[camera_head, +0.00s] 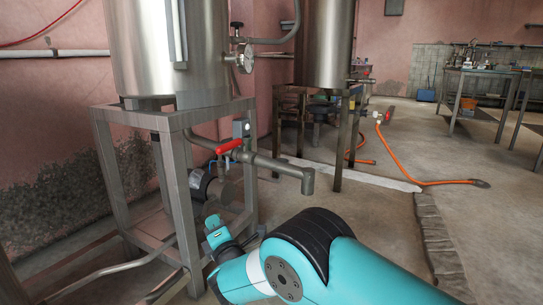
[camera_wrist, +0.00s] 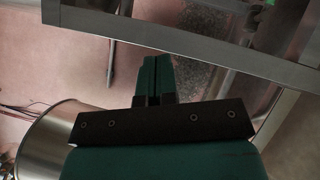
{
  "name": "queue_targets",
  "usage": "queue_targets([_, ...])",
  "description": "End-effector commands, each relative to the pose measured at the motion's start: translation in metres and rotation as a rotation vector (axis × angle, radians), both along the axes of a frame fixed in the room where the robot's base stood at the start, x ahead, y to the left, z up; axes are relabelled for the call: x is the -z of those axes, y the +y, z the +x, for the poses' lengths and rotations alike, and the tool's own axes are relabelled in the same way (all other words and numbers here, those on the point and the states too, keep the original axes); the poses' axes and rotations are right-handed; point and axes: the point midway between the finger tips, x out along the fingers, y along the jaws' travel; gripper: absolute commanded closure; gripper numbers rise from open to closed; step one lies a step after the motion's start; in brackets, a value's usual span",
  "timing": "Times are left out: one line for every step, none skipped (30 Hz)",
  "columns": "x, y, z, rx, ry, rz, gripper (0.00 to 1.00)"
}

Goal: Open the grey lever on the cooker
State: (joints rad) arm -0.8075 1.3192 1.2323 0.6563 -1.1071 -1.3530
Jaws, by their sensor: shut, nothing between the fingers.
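The cooker is probably the large steel tank (camera_head: 170,50) on a metal stand at left in the head view. A small grey upright part (camera_head: 240,128) sits on the outlet pipe under it, beside a red lever (camera_head: 229,146). I cannot tell for sure that this grey part is the lever. My gripper (camera_head: 214,229) is low in front of the stand, below and apart from the outlet pipe. In the wrist view, the teal fingers of my gripper (camera_wrist: 157,72) are together and empty. No lever is clear in that view.
The stand's metal frame (camera_head: 178,205) is close to my gripper; a metal beam (camera_wrist: 190,38) crosses the wrist view. The outlet pipe (camera_head: 280,165) juts out to the right. A second tank (camera_head: 324,45) stands behind. An orange hose (camera_head: 405,163) lies on open floor at right.

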Motion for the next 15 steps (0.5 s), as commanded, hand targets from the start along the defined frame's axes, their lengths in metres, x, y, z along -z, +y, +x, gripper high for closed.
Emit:
queue_targets([0.0, 0.0, 0.0, 0.0, 0.0, 0.0, 1.0])
queue_targets([0.0, 0.0, 0.0, 0.0, 0.0, 0.0, 1.0])
queue_targets([-0.006, -0.002, 0.003, 0.005, 0.011, 0.009, 1.0])
queue_targets([-0.01, -0.005, 0.005, 0.009, 0.029, 0.017, 1.0])
queue_targets([-0.013, -0.006, 0.006, 0.012, 0.043, 0.025, 1.0])
queue_targets([-0.017, -0.009, 0.008, 0.016, 0.064, 0.038, 1.0])
queue_targets([-0.02, -0.011, 0.01, 0.02, 0.081, 0.046, 1.0])
queue_targets([-0.022, -0.013, 0.011, 0.024, 0.097, 0.055, 1.0])
queue_targets([-0.027, -0.016, 0.013, 0.03, 0.119, 0.067, 1.0])
queue_targets([-0.031, -0.018, 0.015, 0.033, 0.138, 0.078, 1.0])
queue_targets([-0.033, -0.021, 0.016, 0.038, 0.157, 0.087, 1.0])
queue_targets([-0.04, -0.024, 0.018, 0.043, 0.182, 0.103, 1.0])
queue_targets([-0.043, -0.027, 0.02, 0.048, 0.205, 0.116, 1.0])
queue_targets([-0.048, -0.03, 0.021, 0.054, 0.227, 0.129, 1.0])
queue_targets([-0.054, -0.035, 0.023, 0.062, 0.261, 0.148, 1.0])
